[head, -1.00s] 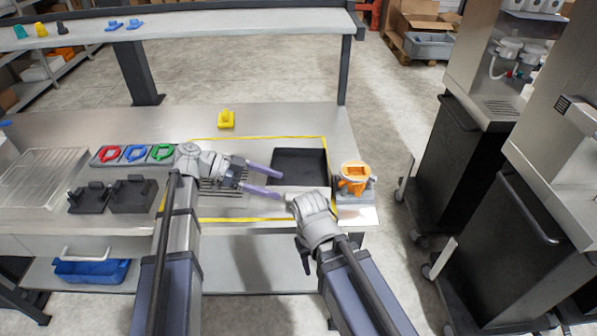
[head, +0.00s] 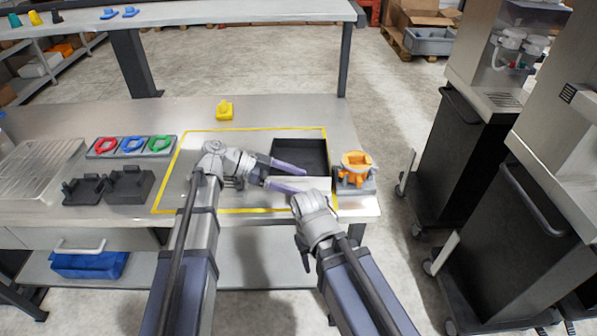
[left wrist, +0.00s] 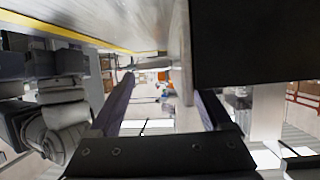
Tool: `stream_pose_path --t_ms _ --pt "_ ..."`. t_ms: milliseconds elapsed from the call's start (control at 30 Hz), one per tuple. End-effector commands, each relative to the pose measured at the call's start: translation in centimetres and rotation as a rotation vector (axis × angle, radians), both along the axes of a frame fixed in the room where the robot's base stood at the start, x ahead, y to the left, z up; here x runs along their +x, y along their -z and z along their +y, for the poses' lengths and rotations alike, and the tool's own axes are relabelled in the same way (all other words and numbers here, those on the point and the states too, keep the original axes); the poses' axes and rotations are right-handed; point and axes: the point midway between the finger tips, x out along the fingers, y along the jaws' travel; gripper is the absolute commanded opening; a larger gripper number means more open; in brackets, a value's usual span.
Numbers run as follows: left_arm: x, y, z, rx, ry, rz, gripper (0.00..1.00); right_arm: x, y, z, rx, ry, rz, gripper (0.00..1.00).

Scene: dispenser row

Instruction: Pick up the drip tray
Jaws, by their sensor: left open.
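The drip tray is a black, shallow square tray (head: 301,152) lying inside the yellow outline on the steel table, with a pale strip along its near side. My left gripper (head: 304,182) is open at the tray's near side. In the head view one finger overlaps the tray's near edge and the other is in front of the pale strip. I cannot tell whether they touch it. In the left wrist view a large black surface (left wrist: 265,40) is close beside the right finger; the jaws (left wrist: 165,100) are apart.
An orange part in a grey holder (head: 355,172) stands close to the tray's right. A slotted grille (head: 232,184) lies under my left wrist. A yellow piece (head: 224,110) is behind. A rack with coloured rings (head: 133,146) and black fixtures (head: 130,186) are at the left.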

Motion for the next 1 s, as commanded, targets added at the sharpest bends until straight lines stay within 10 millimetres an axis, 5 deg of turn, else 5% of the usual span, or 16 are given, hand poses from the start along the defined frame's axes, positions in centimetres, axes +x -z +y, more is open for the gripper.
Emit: stream_pose_path --t_ms 267,1000 --pt "-0.03 0.19 -0.58 0.0 -0.001 0.0 0.81 0.0 0.19 0.0 0.0 0.0 0.0 0.5" --pt "-0.04 0.2 -0.54 0.0 -0.001 0.001 0.0 0.0 0.2 0.0 0.0 0.0 0.0 0.5"
